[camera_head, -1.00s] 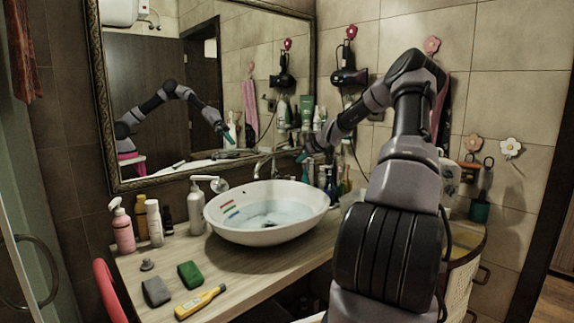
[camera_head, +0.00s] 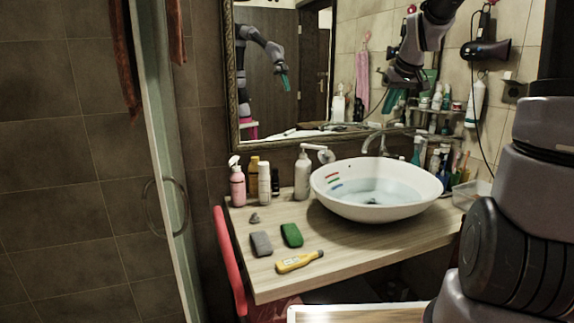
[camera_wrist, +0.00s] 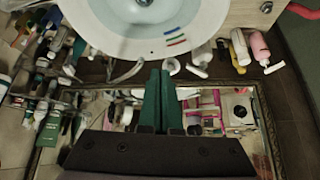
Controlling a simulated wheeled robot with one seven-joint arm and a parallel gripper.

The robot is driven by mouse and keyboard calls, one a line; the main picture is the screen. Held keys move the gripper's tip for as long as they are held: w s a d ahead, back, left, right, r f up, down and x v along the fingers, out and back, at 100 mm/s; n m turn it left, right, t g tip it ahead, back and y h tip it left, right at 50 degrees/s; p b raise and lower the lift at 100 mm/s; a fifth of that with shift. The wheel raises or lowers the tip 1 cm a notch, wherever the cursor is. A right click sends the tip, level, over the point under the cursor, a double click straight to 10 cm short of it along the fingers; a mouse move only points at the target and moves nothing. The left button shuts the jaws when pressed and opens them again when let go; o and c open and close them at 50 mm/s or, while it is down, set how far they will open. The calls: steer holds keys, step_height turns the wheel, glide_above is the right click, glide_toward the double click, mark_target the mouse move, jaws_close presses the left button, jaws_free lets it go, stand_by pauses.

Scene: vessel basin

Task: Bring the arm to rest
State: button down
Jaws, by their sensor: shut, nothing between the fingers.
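My gripper (camera_head: 394,101) hangs at the upper right in the head view, above and behind the basin, with its teal fingers pointing down. In the wrist view my gripper (camera_wrist: 157,98) shows its two teal fingers side by side, closed together with nothing held. The white basin (camera_head: 378,207) with water stands on the wooden counter (camera_head: 350,247). Its rim also shows at the top of the wrist view (camera_wrist: 200,42). The gripper is apart from the basin. My arm comes down from the top right, and part of it is out of the picture.
A mirror (camera_head: 235,75) hangs behind the counter. Bottles, including a pink one (camera_head: 237,185), stand left of the basin. A grey sponge (camera_head: 261,244), a green sponge (camera_head: 291,235) and a yellow tube (camera_head: 299,262) lie at the front. A hair dryer (camera_head: 486,49) hangs on the wall.

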steer(key=s+a+r+m, duration=0.2)
steer(key=s+m, duration=0.1)
steer(key=s, duration=1.1)
steer(key=s+a+r+m+y, duration=0.1)
steer(key=s+a+r+m, duration=0.1)
steer(key=s, duration=1.2)
steer(key=shift+a+m, duration=0.35)
steer(key=shift+m, duration=0.05)
